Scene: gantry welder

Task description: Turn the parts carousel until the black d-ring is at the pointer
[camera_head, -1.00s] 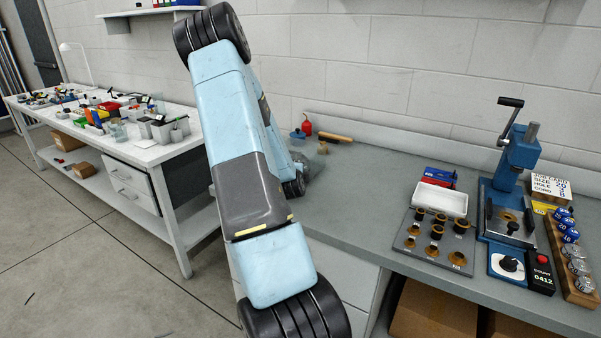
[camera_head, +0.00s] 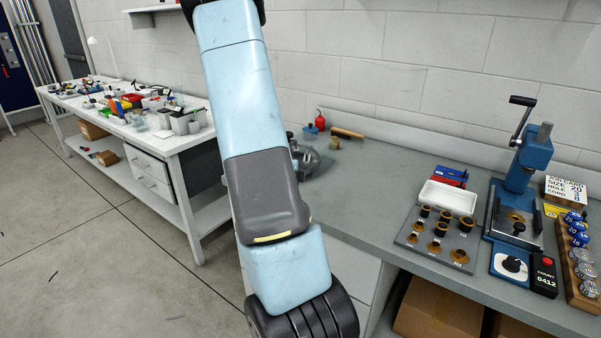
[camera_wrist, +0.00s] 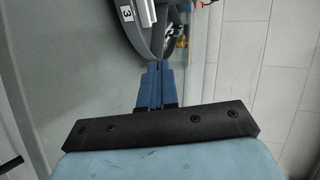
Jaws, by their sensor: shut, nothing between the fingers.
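A grey round-walled holder, which looks like the parts carousel (camera_wrist: 158,48), shows in part at the top of the wrist view. A grey shape partly behind my arm in the head view (camera_head: 308,160) may be the same carousel on the bench. My gripper (camera_wrist: 156,66) has its blue fingers together and empty, with the tips at or close to the carousel's near edge; I cannot tell whether they touch. I cannot make out the black d-ring or the pointer.
The grey bench (camera_head: 365,190) has clear room between the carousel and a plate of brass-coloured parts (camera_head: 438,240). A blue press (camera_head: 520,170) stands at the right. A red bottle (camera_head: 320,121) and a brush (camera_head: 347,133) lie behind. A cluttered white table (camera_head: 150,138) stands left.

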